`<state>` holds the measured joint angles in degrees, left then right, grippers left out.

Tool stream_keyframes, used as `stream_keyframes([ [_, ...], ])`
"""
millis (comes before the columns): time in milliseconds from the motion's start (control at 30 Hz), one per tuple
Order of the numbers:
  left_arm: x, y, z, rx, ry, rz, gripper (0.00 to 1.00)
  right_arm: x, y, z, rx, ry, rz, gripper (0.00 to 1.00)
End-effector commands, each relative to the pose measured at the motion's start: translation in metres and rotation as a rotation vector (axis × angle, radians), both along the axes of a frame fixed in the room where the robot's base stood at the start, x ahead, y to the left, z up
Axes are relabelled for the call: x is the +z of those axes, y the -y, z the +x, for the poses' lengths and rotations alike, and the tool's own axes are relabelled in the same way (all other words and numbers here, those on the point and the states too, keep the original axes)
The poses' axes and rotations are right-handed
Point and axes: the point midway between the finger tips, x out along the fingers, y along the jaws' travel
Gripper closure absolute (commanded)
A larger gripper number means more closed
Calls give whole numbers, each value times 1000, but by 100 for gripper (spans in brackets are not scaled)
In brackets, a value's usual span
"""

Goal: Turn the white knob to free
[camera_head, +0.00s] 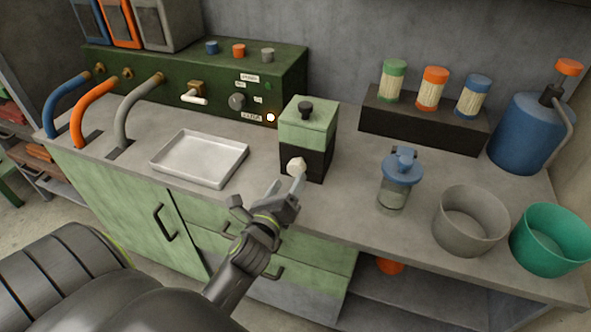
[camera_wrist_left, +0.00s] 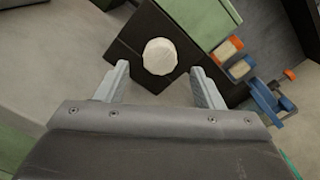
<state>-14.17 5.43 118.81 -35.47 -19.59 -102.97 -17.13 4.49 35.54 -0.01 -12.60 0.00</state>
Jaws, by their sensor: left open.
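The white knob (camera_head: 296,165) is on the front of a small box (camera_head: 307,137) with a green top and a black lower part, standing on the counter. In the left wrist view the knob (camera_wrist_left: 160,56) looks round and faceted, against the dark face of the box (camera_wrist_left: 128,38). My left gripper (camera_head: 286,189) is in front of the knob. In the left wrist view its two fingers (camera_wrist_left: 160,84) are open, with the knob just ahead between them and apart from both. The right gripper is not in view.
A white tray (camera_head: 158,160) lies left of the box. A blue-lidded jar (camera_head: 402,168), a grey bin (camera_head: 447,225) and a green bin (camera_head: 543,250) stand to the right. A green machine (camera_head: 190,82) with a grey dial (camera_head: 237,101) stands behind.

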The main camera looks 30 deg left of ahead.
Motion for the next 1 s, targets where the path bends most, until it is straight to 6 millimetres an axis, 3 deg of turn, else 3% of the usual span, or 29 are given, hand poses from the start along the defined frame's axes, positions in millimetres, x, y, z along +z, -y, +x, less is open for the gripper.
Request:
stream_keyframes([
  [100, 0, -5, 22, -2, 2, 2, 39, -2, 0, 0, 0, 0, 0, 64],
  [300, 0, -11, 48, -2, 1, 0, 39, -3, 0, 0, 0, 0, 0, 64],
  [767, 0, -14, 59, -1, -1, -1, 39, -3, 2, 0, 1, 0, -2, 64],
  [1000, 0, -14, 59, -1, -1, -1, 69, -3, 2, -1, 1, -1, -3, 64],
])
